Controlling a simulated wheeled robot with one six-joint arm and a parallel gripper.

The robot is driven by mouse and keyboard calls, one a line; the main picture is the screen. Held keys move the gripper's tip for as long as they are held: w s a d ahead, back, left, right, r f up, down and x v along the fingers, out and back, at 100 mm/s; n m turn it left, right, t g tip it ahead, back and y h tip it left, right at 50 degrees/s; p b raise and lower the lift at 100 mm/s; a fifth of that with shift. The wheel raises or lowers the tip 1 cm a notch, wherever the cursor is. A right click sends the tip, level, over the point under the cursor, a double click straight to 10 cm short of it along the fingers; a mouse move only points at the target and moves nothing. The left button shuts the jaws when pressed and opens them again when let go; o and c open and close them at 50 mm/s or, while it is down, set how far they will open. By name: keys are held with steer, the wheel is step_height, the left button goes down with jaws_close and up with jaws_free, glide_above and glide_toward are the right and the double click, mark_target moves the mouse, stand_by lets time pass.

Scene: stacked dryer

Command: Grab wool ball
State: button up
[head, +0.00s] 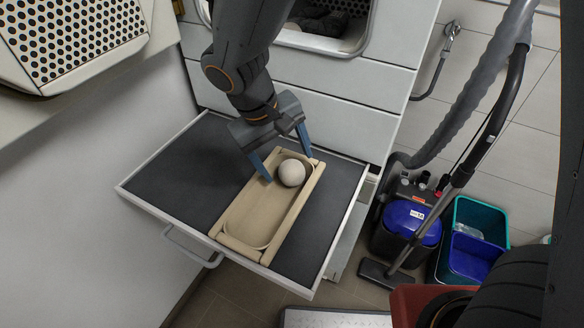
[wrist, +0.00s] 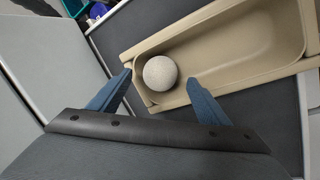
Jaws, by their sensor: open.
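A pale, off-white wool ball (head: 292,173) lies at the far end of a long beige tray (head: 237,213) on the dark surface of a pulled-out drawer. My gripper (head: 287,167) is above that end of the tray, with its two blue fingers apart on either side of the ball in the picture. In the wrist view the ball (wrist: 160,73) shows ahead of and between the open fingertips (wrist: 158,78), nearer the left one. No finger visibly grips it. How high the fingertips are above the tray floor is hard to tell.
The drawer (head: 165,170) has a white rim and a front handle (head: 190,247). The white dryer front (head: 340,110) stands close behind, and a wall is at left. A vacuum cleaner (head: 410,222) and teal and blue bins (head: 478,240) stand on the floor at right.

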steer(key=shift+x, duration=1)
steer(key=c, duration=1.1)
